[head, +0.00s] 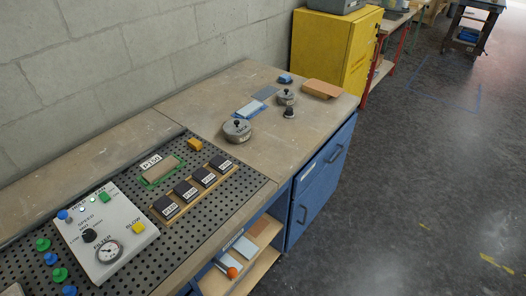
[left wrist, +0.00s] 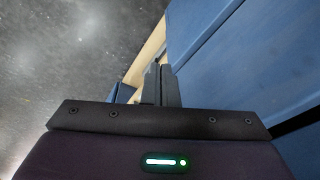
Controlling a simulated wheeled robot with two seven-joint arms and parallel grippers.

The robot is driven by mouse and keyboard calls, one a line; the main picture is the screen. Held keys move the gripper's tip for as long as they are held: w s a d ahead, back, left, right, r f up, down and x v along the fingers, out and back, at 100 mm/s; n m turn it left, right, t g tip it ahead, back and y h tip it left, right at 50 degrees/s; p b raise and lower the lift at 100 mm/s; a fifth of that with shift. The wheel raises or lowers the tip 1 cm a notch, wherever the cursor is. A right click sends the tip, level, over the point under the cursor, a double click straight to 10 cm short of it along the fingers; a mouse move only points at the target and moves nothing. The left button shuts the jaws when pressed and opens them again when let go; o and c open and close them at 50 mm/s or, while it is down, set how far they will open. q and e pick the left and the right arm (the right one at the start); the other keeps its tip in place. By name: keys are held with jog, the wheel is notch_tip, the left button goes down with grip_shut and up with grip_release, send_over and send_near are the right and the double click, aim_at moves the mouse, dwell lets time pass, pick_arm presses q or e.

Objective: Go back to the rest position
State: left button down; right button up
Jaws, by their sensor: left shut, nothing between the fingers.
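My left gripper (left wrist: 158,84) shows in the left wrist view. Its dark fingers are together with nothing between them. It is beside the blue cabinet front (left wrist: 225,50), with a pale wooden edge (left wrist: 150,50) and grey floor beyond the fingers. I cannot tell whether it touches the cabinet. Neither gripper shows in the head view, and my right gripper is in no view.
The workbench (head: 185,103) bears a white control panel (head: 105,235), a perforated mat (head: 222,212) with dark labelled blocks, and round grey weights (head: 237,131). A yellow cabinet (head: 332,50) stands behind. Open shelves (head: 262,232) sit below the bench. The floor (head: 400,190) at right is clear.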

pick_arm(q)
jog(key=s+a+f+b, duration=0.1)
jog(key=s+f+b, duration=0.2)
jog(key=s+f, duration=0.3)
jog(key=s+a+f+b, duration=0.1)
jog(key=s+f+b, duration=0.2)
jog(key=f, duration=0.9)
jog(key=s+a+f+g+b, duration=0.1)
jog(key=s+f+b, duration=0.1)
jog(key=s+f, duration=0.7)
jog(key=shift+s+a+f+b, duration=0.15)
jog(key=shift+s+a+b, duration=0.1)
jog(key=shift+s+b, duration=0.25)
jog(key=shift+s, duration=0.1)
